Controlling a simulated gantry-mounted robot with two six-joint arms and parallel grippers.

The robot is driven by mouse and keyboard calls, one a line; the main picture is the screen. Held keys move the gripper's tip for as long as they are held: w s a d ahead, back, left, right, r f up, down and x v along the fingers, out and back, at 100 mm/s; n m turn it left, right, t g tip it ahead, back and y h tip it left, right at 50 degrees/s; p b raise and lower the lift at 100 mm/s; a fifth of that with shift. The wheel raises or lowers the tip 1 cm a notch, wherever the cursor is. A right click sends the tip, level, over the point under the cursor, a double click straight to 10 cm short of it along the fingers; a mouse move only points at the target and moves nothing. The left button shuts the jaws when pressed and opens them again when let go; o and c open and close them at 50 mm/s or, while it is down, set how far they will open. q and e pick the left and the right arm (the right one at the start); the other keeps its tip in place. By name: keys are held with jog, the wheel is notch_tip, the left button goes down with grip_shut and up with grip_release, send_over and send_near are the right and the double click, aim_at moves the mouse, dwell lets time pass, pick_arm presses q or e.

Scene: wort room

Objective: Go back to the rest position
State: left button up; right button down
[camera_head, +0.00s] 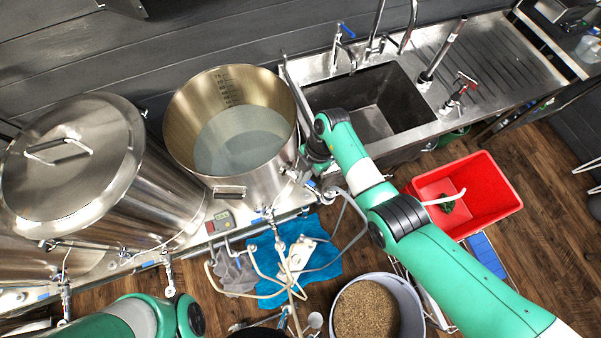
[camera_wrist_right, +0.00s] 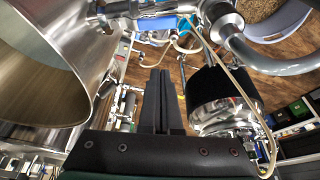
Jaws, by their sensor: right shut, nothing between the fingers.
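My right arm reaches in from the lower right in the head view, and its wrist is beside the open steel kettle (camera_head: 232,135), just right of its wall. In the right wrist view my right gripper (camera_wrist_right: 160,76) has its two dark fingers together with nothing between them. The kettle wall (camera_wrist_right: 75,50) shows to its left, and a dark-topped pump-like part (camera_wrist_right: 222,98) to its right. The fingers look apart from both. Of my left arm only a green and white part shows at the bottom left of the head view; its gripper is out of view.
A lidded steel kettle (camera_head: 75,160) stands at the left. A sink (camera_head: 370,100) is behind my right wrist. Hoses and valves (camera_head: 285,255) crowd the bench front. A grain bucket (camera_head: 367,310) and red crate (camera_head: 485,200) stand on the floor below.

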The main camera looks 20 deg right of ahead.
jog(key=v, duration=0.3)
jog(key=shift+r, duration=0.1)
